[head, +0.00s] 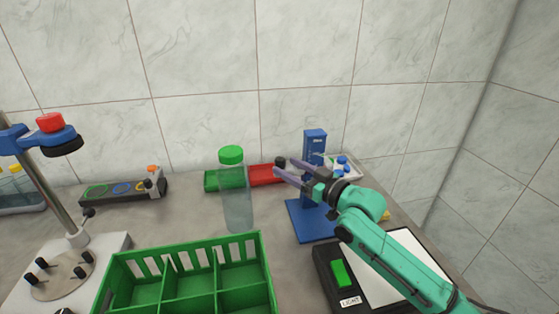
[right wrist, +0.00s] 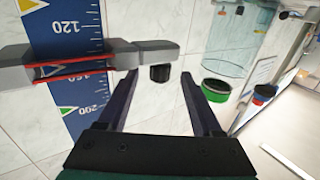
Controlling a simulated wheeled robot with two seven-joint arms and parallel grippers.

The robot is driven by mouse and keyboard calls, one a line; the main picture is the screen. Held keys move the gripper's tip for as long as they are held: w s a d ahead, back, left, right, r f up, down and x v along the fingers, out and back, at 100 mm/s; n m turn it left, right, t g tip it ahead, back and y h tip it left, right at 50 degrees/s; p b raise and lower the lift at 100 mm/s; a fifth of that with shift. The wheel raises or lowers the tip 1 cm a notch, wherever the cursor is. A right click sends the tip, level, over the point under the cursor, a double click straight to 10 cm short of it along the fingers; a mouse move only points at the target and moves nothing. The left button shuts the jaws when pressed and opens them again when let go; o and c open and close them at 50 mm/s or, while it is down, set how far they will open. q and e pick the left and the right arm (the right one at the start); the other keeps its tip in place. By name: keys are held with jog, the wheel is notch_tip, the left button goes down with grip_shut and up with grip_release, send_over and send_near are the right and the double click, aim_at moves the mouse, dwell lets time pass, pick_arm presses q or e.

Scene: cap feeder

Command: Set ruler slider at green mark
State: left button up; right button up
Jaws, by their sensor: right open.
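The blue ruler post (head: 315,143) stands upright on a blue base (head: 308,222) in the head view. In the right wrist view the ruler (right wrist: 62,30) shows 120, a partly covered 160 and 200. The grey slider (right wrist: 75,62), with a red line in its window, crosses it between 120 and 200, near 160. Contact is unclear. My left gripper is out of view.
A clear jar with green lid (head: 231,155) stands left of the ruler. A green divided crate (head: 190,270) is in front. Green and red trays (head: 267,175) lie behind. A light pad (head: 395,262) sits under my right arm. A metal stand (head: 45,190) is at left.

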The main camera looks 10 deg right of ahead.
aim_at(284, 165)
jog(key=x, duration=0.4)
grip_shut()
jog(key=shift+r, duration=0.1)
dwell(1.3)
